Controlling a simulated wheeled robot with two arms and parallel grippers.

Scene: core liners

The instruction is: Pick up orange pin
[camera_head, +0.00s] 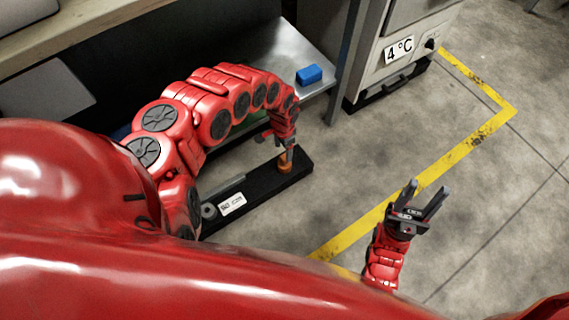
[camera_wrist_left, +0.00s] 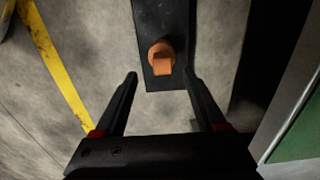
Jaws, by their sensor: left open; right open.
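The orange pin (camera_head: 284,166) stands on a black board (camera_head: 262,187) near its far right end. In the left wrist view the orange pin (camera_wrist_left: 161,57) has a round base and a flat block-shaped top, and it sits near the end of the board (camera_wrist_left: 160,14). My left gripper (camera_head: 287,150) is over the pin in the head view. In the left wrist view my left gripper (camera_wrist_left: 160,78) is open, with its fingertips just short of the pin, one to each side. My right gripper (camera_head: 431,190) is open and empty, above the floor at the right.
The board also carries a grey rod (camera_head: 224,188) and a white label (camera_head: 232,204). A blue block (camera_head: 309,75) lies on a metal shelf (camera_head: 290,45) behind. A cabinet marked 4 °C (camera_head: 399,50) stands at the back. Yellow tape (camera_head: 463,148) marks the open floor at right.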

